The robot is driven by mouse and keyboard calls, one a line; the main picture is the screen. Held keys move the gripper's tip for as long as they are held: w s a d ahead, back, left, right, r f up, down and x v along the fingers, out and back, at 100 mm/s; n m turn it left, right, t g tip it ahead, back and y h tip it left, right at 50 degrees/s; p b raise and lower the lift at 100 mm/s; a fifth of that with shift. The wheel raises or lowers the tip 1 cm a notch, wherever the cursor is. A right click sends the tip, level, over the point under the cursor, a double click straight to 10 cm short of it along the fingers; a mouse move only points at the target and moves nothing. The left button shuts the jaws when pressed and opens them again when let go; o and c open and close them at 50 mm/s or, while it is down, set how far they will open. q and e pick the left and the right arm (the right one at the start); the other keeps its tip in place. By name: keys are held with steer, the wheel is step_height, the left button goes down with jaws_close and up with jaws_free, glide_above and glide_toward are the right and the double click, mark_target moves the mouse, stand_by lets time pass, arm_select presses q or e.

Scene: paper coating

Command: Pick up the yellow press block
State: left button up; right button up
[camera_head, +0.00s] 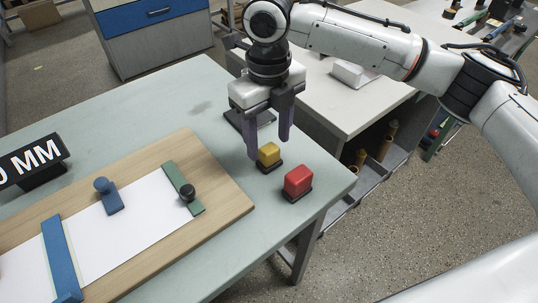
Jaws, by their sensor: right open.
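The yellow press block (269,154) stands on a small dark base on the pale green table, near its right end. My right gripper (268,148) is over it, pointing down, with its two dark purple fingers apart. One finger reaches down at the block's left side and the other is at its upper right. The gap between the fingers holds nothing that I can see gripped, and I cannot tell whether either finger touches the block. My left gripper is not in view.
A red block (298,180) stands close to the yellow one, toward the table corner. A wooden board (226,196) carries white paper, a green bar (178,182) and a blue handled tool (108,196). A flat dark pad (250,118) lies behind the gripper.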

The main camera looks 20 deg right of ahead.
mark_target(269, 148)
step_height(269, 148, down, 4)
steer(key=shift+r, duration=0.25)
steer(key=c, duration=1.2)
steer(key=shift+r, duration=0.1)
step_height(269, 148, up, 10)
steer(key=shift+f, duration=0.1)
